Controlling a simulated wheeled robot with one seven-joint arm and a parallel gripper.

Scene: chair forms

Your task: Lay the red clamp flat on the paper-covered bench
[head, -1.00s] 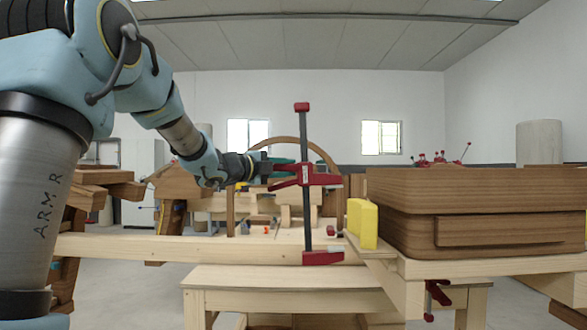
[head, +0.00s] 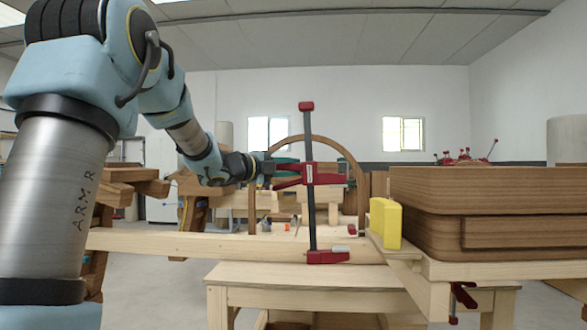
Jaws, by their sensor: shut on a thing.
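The red clamp (head: 311,210) has a long dark bar with red jaws and a red tip. A light wooden bench (head: 300,275) stands below and behind the clamp's lower end. I cannot make out paper on any bench.
A large brown wooden form (head: 490,190) stands on boards at right, with a yellow block (head: 386,223) beside it. A long pale beam (head: 190,243) crosses behind the clamp. A curved wooden hoop (head: 338,150) and workbenches stand farther back. Another red clamp (head: 462,297) hangs under the right boards.

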